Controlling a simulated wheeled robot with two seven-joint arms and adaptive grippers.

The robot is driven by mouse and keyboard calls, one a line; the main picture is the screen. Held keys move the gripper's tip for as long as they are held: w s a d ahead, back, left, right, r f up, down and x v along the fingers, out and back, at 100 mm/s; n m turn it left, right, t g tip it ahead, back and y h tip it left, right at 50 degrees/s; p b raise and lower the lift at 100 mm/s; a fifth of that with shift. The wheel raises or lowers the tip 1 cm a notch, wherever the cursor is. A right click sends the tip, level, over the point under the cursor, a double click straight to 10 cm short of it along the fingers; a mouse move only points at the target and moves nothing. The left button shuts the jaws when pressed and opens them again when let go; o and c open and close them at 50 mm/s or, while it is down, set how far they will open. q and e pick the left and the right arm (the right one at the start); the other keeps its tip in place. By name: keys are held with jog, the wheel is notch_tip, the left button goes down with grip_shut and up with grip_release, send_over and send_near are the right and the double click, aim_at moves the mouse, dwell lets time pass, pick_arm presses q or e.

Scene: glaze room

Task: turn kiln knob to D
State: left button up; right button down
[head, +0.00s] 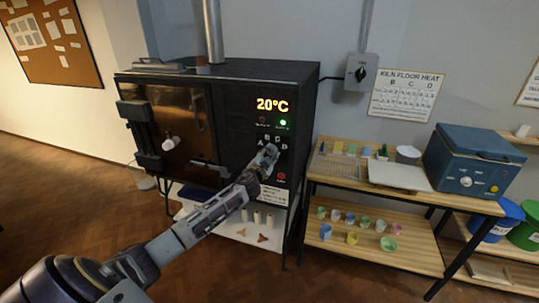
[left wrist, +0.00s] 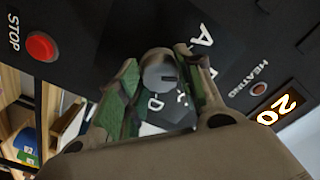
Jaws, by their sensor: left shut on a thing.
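The dark kiln (head: 234,125) stands against the wall, its front panel showing 20°C and letters around the knob. My left gripper (head: 268,156) is at that panel, below the display, and hides the knob in the head view. A dark mark on the knob's face points right in that picture. The letters A and D show near the fingers; the others are partly covered. My right gripper is out of view.
The red stop button (left wrist: 41,46) is beside the knob, below it in the head view (head: 281,177). A wooden shelf table (head: 330,187) with small cups and a blue box (head: 470,160) stands right of the kiln. Floor is clear at left.

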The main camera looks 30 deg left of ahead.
pick_arm(q)
jog(key=m, duration=0.4)
jog(key=shift+m+p, duration=0.4)
jog(key=m+p, duration=0.1)
jog(key=m, duration=0.4)
jog(key=m+p, duration=0.1)
jog(key=m, duration=0.3)
jog(key=shift+m, duration=0.3)
jog(key=shift+m+p, duration=0.9)
jog(key=shift+m, duration=1.1)
jog(key=o, duration=1.1)
jog(key=shift+c, duration=0.2)
jog(key=shift+s, duration=0.1)
jog(key=v, duration=1.1)
jog(key=shift+s, duration=0.35)
